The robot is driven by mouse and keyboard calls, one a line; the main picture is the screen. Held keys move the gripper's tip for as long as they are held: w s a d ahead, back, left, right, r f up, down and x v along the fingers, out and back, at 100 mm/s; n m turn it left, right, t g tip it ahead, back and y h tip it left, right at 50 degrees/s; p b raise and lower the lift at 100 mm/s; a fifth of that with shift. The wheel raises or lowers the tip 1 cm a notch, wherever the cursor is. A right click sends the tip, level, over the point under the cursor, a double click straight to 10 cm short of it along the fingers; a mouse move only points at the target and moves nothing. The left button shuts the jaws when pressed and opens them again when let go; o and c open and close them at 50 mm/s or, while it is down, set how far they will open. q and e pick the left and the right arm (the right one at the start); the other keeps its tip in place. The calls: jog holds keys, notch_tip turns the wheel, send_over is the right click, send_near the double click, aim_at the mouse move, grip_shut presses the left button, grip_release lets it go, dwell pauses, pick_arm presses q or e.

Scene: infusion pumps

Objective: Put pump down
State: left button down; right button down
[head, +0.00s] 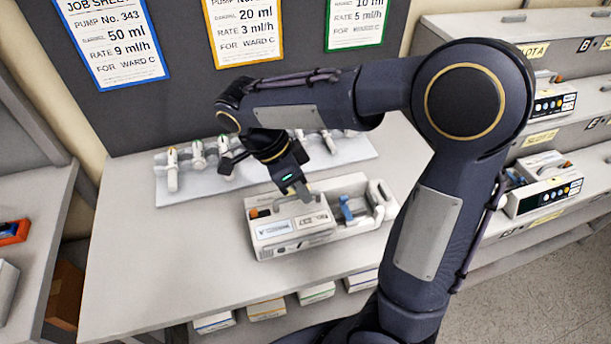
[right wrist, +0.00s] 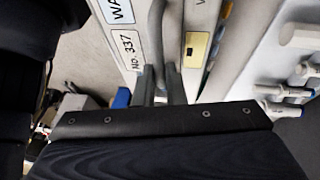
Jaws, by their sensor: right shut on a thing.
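The pump (head: 288,229) is a pale grey unit with labels, a small orange part at its left and a blue part at its right. It is upright at the middle of the grey table (head: 130,290); I cannot tell whether its underside touches the top. My right gripper (head: 303,192) is above it, shut on its handle. In the right wrist view the fingers (right wrist: 162,88) close around the grey handle (right wrist: 157,45), beside a label reading No 337 on the pump (right wrist: 120,35). My left gripper is not in view.
A pale tray (head: 215,188) with several clamp-like fittings lies behind the pump. Job sheets (head: 110,40) hang on the dark board. Shelves with other pumps (head: 545,190) stand at the right. The table's left part is clear. Several boxes (head: 267,308) sit below its front edge.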

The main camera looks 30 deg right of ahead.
jog(key=shift+f, duration=0.35)
jog(key=c, duration=1.5)
grip_release()
jog(key=v, duration=1.2)
jog(key=s+d+f+n+t+y, duration=0.1)
jog(key=s+f+n+t+y, duration=0.3)
jog(key=s+n, duration=0.3)
jog(key=s+d+f+n+t+y, duration=0.2)
jog(key=s+f+n+t+y, duration=0.1)
jog(key=s+n, duration=0.5)
jog(key=shift+f+n+t+y+p, duration=0.4)
jog(key=shift+f+n+t, duration=0.5)
jog(key=shift+n, duration=0.9)
